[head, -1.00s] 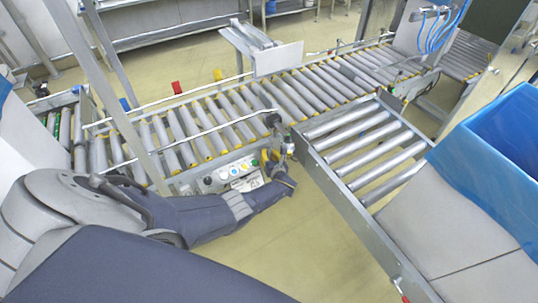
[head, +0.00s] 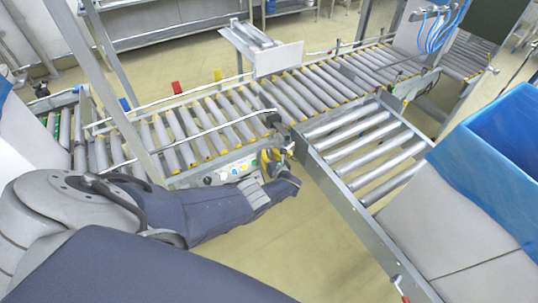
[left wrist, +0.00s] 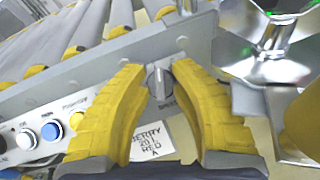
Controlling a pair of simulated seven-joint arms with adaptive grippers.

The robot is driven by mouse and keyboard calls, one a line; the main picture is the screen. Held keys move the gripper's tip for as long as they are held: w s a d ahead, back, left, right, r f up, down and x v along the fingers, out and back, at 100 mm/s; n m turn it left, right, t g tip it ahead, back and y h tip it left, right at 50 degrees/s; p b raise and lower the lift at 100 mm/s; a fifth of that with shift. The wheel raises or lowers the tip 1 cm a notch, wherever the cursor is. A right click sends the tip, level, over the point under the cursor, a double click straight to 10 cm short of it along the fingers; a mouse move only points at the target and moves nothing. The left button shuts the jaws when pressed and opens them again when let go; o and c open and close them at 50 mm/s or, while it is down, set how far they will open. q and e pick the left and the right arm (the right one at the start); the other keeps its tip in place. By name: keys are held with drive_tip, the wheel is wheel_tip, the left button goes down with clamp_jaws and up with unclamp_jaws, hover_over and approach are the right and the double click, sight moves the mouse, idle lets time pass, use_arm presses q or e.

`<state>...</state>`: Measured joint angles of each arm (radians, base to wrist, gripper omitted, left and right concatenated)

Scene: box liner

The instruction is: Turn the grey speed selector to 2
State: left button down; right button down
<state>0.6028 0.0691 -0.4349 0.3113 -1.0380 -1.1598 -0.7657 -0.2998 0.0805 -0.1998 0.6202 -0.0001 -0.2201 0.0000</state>
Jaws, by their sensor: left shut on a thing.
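The grey speed selector (left wrist: 158,84) is a small round knob with a raised grip bar, on the grey front panel of the roller conveyor in the left wrist view. The grip bar looks close to upright; no scale numbers can be read. My left gripper (left wrist: 159,73) has its two yellow fingers on either side of the knob and is shut on it. In the head view the gripper (head: 268,160) is at the panel's right end, and the selector is hidden there. My right gripper is not in view.
A blue button (left wrist: 50,131), a white button (left wrist: 26,139) and a yellow one sit left on the panel. A paper label (left wrist: 152,140) is below the selector. Shiny metal parts (left wrist: 275,60) stand close on the right. A side roller conveyor (head: 350,140) joins at the right.

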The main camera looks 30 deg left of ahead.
sight(269, 154)
use_arm(q)
drive_tip(key=shift+w+a+r, duration=0.1)
drive_tip(key=c, duration=1.5)
unclamp_jaws()
drive_tip(key=shift+d, duration=0.2)
drive_tip(key=shift+s+d, duration=0.45)
drive_tip(key=shift+d, duration=0.1)
drive_tip(key=shift+v, duration=5.25)
drive_tip(key=shift+r, duration=0.1)
